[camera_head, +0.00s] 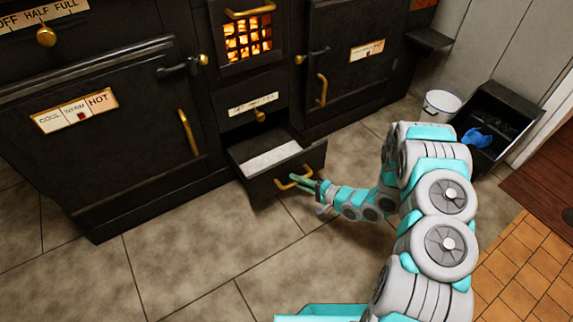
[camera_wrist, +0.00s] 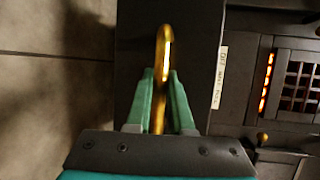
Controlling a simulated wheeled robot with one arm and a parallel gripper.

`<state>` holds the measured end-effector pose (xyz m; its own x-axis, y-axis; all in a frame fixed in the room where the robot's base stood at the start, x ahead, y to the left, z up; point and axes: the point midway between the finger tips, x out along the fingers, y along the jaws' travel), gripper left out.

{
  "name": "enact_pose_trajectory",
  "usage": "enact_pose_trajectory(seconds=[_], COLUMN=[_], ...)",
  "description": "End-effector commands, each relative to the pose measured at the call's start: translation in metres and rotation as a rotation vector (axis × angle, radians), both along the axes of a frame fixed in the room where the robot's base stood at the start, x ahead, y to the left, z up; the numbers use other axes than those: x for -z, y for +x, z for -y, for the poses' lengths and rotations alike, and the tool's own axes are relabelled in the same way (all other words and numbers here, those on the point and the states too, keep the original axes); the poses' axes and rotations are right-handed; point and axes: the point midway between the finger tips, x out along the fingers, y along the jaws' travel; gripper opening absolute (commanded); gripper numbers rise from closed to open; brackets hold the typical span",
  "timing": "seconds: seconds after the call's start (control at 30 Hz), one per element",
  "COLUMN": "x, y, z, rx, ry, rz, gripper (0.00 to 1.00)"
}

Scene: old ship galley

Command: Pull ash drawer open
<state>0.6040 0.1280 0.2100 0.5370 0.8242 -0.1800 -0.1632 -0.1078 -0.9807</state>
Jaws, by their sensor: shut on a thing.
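The ash drawer (camera_head: 287,183) is a black drawer at the bottom of the stove's middle section, pulled partly out, with pale grey ash inside. Its brass handle (camera_head: 283,184) is on the front panel. My gripper (camera_head: 313,184) is shut on this handle. In the wrist view the two green fingers of my gripper (camera_wrist: 161,95) close on either side of the brass handle (camera_wrist: 163,48). The drawer's dark front (camera_wrist: 205,40) lies behind them. The drawer's inside is hidden in the wrist view.
The black stove (camera_head: 100,110) stands behind, with a glowing grate (camera_head: 247,40) above the drawer. A white bucket (camera_head: 441,106) and a black coal box (camera_head: 507,105) with a blue item (camera_head: 477,137) stand at the right. The tiled floor (camera_head: 190,250) in front of the drawer is clear.

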Motion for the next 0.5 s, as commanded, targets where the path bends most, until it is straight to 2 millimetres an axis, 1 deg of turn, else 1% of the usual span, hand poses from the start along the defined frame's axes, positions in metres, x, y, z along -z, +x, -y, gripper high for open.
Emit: enact_pose_trajectory(seconds=[0.03, 0.2, 0.33, 0.5], x=[0.0, 0.001, 0.001, 0.001], y=[-0.011, -0.042, -0.059, -0.07], z=[0.01, 0.031, 0.041, 0.05], rx=[0.006, 0.005, 0.003, 0.003], ry=[0.0, -0.003, -0.002, -0.003], rz=[-0.005, -0.003, -0.002, 0.002], gripper=[0.0, 0.0, 0.0, 0.0])
